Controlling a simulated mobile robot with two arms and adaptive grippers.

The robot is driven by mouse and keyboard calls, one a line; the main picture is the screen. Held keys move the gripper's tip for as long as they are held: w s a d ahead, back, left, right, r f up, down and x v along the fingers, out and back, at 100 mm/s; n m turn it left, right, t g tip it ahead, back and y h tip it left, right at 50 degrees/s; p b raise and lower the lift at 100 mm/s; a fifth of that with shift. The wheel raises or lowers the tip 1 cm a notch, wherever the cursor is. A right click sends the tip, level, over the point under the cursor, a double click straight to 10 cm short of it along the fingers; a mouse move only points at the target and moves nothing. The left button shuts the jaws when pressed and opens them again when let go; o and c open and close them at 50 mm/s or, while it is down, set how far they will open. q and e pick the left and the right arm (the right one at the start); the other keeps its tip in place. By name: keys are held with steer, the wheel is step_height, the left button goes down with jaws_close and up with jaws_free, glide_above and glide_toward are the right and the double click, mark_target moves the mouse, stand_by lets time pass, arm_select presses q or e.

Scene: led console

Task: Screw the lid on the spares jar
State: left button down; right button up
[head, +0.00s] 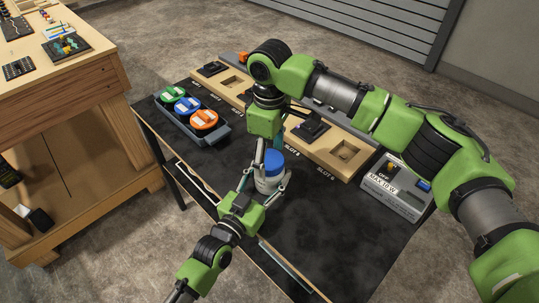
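The spares jar (268,184) is a pale, squat jar standing upright on the dark tabletop in the head view. The blue lid (274,161) is at its top; I cannot tell whether it is seated on the thread. My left gripper (266,186) comes in from the bottom, with its fingers on both sides of the jar body, shut on it. My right gripper (269,156) points down from above, its fingers on either side of the lid, apparently touching it. The fingers hide parts of the jar and lid.
A grey tray (222,137) holds green, blue and orange round items at the left. A wooden slot board (318,148) lies behind the jar, with a labelled grey box (393,193) at the right. A wooden workbench (80,95) stands left. The front tabletop is bare.

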step_height(320, 180, up, 12)
stand_by(0.7)
arm_select(q)
steer(key=c, duration=0.8)
jaws_free()
steer(key=shift+c, duration=0.2)
steer(key=v, duration=1.2)
